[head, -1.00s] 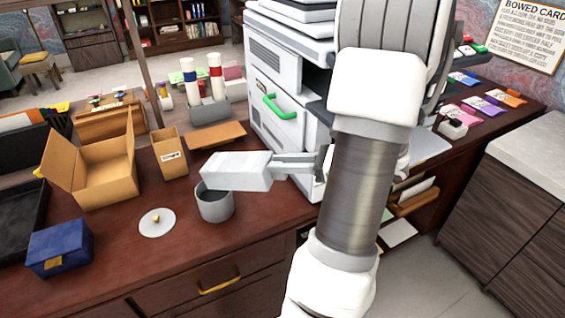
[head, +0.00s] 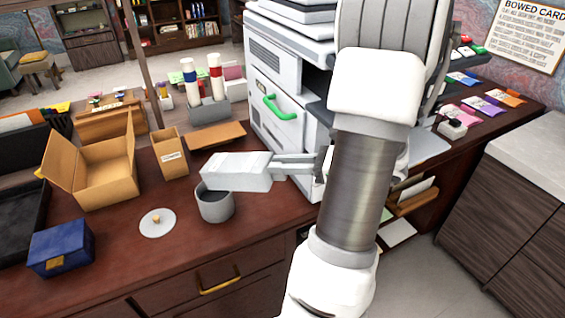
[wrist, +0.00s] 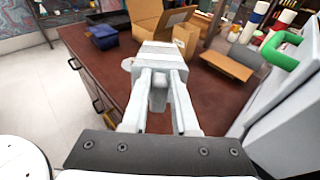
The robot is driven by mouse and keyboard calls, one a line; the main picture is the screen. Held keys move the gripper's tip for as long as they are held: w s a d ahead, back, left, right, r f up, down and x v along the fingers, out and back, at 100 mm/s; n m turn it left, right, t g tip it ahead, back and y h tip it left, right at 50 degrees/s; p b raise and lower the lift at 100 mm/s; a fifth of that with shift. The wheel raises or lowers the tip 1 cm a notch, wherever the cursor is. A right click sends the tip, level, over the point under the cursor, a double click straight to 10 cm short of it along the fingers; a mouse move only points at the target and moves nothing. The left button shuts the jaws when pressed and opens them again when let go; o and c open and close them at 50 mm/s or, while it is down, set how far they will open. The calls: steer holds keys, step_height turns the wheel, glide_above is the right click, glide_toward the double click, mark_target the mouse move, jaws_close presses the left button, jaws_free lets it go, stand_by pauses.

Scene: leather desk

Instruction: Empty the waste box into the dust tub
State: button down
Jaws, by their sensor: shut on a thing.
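A pale grey waste box (head: 237,172) is held out to the left by my gripper (head: 283,168). My gripper is shut on it at its right end; in the wrist view the two fingers (wrist: 160,95) close on a narrow part behind the waste box (wrist: 157,52). The box hangs over the dust tub (head: 215,207), an open grey cylinder on the desk, and covers part of its rim. I cannot tell whether the box touches the rim. The inside of the box is hidden, and I see nothing falling. A round lid with a small knob (head: 157,222) lies left of the tub.
An open cardboard box (head: 107,185), a narrow tan box (head: 170,158) and a blue box (head: 62,248) stand on the brown desk (head: 185,250). A white machine with a green handle (head: 280,107) stands close behind my gripper. The desk's front is clear.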

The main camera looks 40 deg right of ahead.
steer(key=shift+s+d+r+t+y+p, duration=0.25)
steer(key=shift+t+p, duration=0.45)
steer(key=shift+p, duration=0.35)
steer(key=shift+s+r+t+y+p, duration=0.2)
steer(key=shift+r+t+y+p, duration=0.25)
steer(key=shift+r+t+p, duration=0.2)
